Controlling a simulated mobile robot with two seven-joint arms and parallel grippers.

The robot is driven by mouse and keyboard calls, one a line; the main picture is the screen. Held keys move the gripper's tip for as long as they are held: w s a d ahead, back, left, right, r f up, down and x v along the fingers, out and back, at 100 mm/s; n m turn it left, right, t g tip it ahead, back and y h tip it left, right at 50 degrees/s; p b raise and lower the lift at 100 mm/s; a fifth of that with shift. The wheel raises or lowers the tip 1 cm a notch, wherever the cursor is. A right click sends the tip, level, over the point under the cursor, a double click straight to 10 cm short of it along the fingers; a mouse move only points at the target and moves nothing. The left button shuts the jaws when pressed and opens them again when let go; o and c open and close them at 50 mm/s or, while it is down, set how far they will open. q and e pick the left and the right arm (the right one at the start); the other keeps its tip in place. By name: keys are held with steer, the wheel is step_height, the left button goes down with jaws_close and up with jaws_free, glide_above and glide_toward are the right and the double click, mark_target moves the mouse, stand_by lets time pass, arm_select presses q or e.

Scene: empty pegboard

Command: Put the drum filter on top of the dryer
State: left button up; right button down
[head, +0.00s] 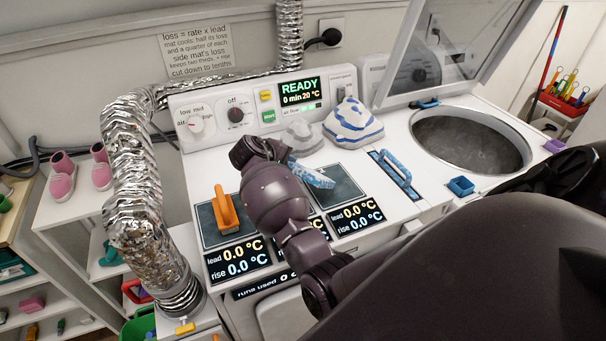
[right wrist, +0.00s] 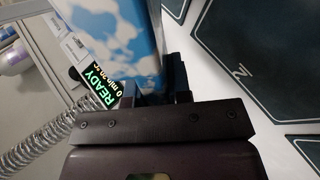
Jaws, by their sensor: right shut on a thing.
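My right gripper (head: 285,165) is over the dryer top (head: 350,240), above the dark mats. It is shut on a flat blue piece with white cloud-like patches (head: 313,176), perhaps the drum filter. In the right wrist view, this piece (right wrist: 115,35) stands out between the fingers (right wrist: 155,97). My arm hides part of the mats and panels. A second blue piece with a raised, speckled handle (head: 398,173) sits in the dryer top right of the mats. My left gripper is not in view.
An orange-handled tool (head: 225,212) lies on the left mat. A grey lump (head: 302,138) and a blue-striped white bundle (head: 352,124) lie before the control panel (head: 250,105). The round opening (head: 470,143) is at right, its lid (head: 455,50) raised. A foil duct (head: 135,180) runs along the left.

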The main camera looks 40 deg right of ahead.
step_height(320, 180, down, 3)
steer(key=shift+r+b, duration=0.2)
steer(key=shift+b, duration=0.45)
steer(key=shift+f, duration=0.25)
steer(key=c, duration=1.2)
jaws_free()
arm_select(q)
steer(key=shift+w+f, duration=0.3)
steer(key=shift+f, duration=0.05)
arm_select(e)
steer(key=shift+p+v, duration=0.8)
steer(key=shift+v, duration=3.25)
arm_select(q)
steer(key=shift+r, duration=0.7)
